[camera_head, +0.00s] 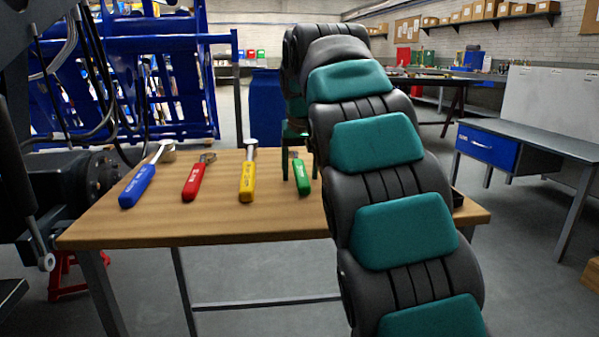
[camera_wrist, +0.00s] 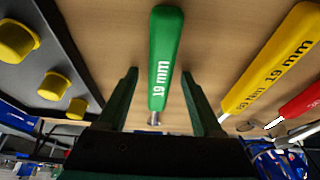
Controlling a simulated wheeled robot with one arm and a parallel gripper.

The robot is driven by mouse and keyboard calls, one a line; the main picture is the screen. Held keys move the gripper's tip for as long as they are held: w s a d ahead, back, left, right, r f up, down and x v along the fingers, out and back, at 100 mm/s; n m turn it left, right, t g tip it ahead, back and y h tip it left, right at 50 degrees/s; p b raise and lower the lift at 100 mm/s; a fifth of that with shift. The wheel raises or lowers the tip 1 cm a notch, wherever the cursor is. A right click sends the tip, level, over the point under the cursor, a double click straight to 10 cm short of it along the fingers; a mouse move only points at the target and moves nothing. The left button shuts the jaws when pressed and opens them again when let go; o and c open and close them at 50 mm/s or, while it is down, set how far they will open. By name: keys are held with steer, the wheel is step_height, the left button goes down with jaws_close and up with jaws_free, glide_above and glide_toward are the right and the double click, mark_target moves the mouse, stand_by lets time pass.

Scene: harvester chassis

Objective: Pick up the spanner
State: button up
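Several tools with coloured handles lie in a row on the wooden table, and I cannot tell which is meant by the spanner. The green-handled tool (camera_head: 303,179) is marked 19 mm. In the wrist view, the green handle (camera_wrist: 165,45) lies between the two fingers of my gripper (camera_wrist: 158,75), with a gap on each side. My gripper (camera_head: 299,160) is open and holds nothing. The green tool's head is hidden by my gripper. The yellow-handled tool (camera_head: 247,180), also marked 19 mm, lies left of it, then the red-handled tool (camera_head: 198,178) and the blue-handled tool (camera_head: 139,185).
The wooden table (camera_head: 220,225) has bare room along its front. A dark tray with yellow pieces (camera_wrist: 65,60) sits beside the green tool in the wrist view. Blue machinery (camera_head: 180,90) stands behind the table. A grey desk (camera_head: 540,140) is at the right.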

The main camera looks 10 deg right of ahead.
steer(key=shift+f, duration=0.1)
jaws_close()
steer(key=shift+f, duration=0.1)
stand_by(1.0)
